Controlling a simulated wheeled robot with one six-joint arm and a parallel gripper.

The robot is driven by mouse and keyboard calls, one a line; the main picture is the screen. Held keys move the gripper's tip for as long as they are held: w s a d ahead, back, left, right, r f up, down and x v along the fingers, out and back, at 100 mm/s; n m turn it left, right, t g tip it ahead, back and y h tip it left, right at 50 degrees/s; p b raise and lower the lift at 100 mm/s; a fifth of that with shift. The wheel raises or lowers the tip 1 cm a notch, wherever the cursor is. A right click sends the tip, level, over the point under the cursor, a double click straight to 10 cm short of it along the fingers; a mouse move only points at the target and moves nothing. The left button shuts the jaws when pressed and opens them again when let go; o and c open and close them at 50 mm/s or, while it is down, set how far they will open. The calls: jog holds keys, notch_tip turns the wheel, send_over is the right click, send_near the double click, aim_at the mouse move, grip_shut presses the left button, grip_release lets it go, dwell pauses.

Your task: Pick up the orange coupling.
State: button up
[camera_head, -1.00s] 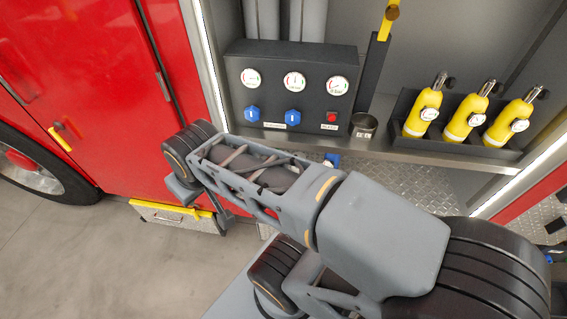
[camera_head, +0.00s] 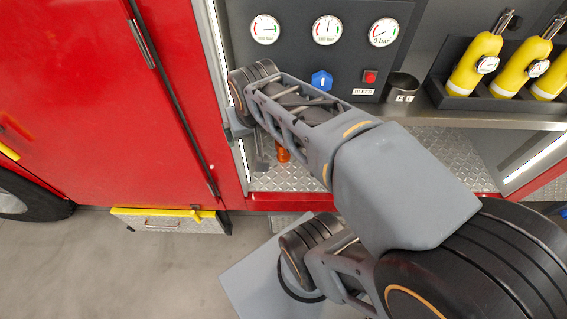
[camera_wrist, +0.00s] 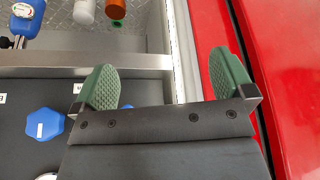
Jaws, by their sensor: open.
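The orange coupling (camera_head: 283,152) shows in the head view, low on the metal tread-plate floor of the compartment, just left of my arm and partly hidden. In the wrist view an orange cylinder (camera_wrist: 118,8) is cut off by the top edge, with a green part (camera_wrist: 117,23) at its near end. My gripper (camera_wrist: 165,76) shows two green ribbed fingers, spread wide and empty. In the wrist view the orange cylinder lies beyond the left finger, apart from it.
A white cylinder (camera_wrist: 85,11) and a blue one with a gauge (camera_wrist: 27,17) lie left of the orange one. The dark gauge panel (camera_head: 350,60) stands above the tread plate. A red door (camera_head: 110,100) is at the left. Yellow gauge-fitted cylinders (camera_head: 475,65) stand at the right.

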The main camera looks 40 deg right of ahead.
jog(key=w+d+f+m+h+b, duration=0.15)
jog(key=d+f+b, duration=0.25)
jog(key=f+b, duration=0.55)
jog(key=w+d+f+m+g+b, duration=0.1)
jog(key=w+d+f+m+b, duration=0.2)
jog(key=f+b, duration=0.65)
jog(key=w+d+f+m+h+b, duration=0.15)
jog(key=d+f+b, duration=0.25)
jog(key=f+b, duration=0.6)
jog(key=b, duration=0.1)
send_over(283, 151)
jog(key=shift+w+d+f+y, duration=0.25)
jog(key=shift+w+f+y, duration=0.15)
jog(key=shift+f, duration=0.15)
jog(key=b+x, duration=0.2)
jog(key=x, duration=0.3)
jog(key=shift+b, duration=0.4)
jog(key=shift+c, duration=0.4)
jog(key=shift+r, duration=0.1)
jog(key=c, duration=1.3)
